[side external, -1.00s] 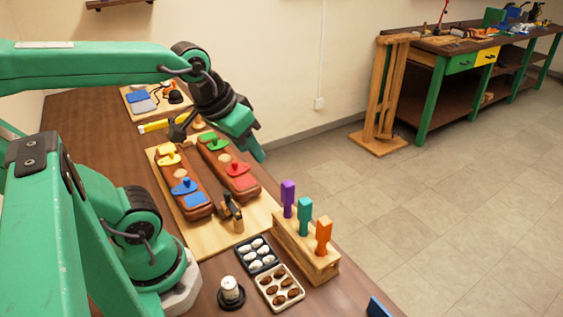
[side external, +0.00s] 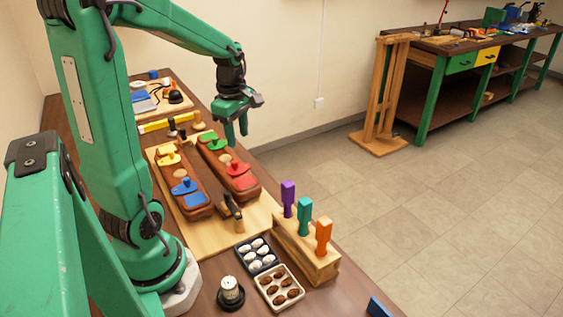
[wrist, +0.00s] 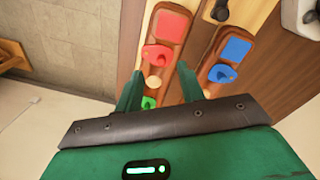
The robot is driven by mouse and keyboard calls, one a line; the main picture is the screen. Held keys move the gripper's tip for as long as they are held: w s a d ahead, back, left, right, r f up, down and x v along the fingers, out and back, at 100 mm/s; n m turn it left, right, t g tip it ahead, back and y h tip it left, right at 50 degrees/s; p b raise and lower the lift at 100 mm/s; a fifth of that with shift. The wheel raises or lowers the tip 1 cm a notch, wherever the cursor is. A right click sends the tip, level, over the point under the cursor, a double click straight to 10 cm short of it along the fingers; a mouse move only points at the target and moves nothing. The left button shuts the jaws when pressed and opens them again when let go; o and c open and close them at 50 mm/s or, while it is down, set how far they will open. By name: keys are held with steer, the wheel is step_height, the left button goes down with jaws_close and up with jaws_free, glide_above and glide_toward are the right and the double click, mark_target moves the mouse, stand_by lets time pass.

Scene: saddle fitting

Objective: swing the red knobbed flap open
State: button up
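The red knobbed flap (side external: 238,169) lies on the right wooden block (side external: 220,160), beside a flat red patch (side external: 246,182). The wrist view also shows the red flap (wrist: 155,57) and red patch (wrist: 173,27). A green flap (side external: 212,140) is at the far end of that block. My gripper (side external: 236,140) hangs in the air over the block's far part, fingers pointing down and touching nothing. In the wrist view my gripper (wrist: 158,70) is open and empty, with the red flap just beyond its fingertips in the picture.
A parallel block (side external: 185,175) with yellow and blue flaps lies to the left. A stand (side external: 310,258) with purple, teal and orange handles, two small trays (side external: 280,290) and a white cylinder (side external: 230,290) are nearer. Both blocks lie on a pale board (side external: 215,230).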

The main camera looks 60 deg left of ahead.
mark_target(238, 165)
steer(key=a+f+n, duration=0.2)
steer(key=a+n, duration=0.1)
steer(key=shift+s+g, duration=0.2)
steer(key=shift+g, duration=0.1)
steer(key=shift+f, duration=0.15)
steer(key=shift+f, duration=3.8)
jaws_close()
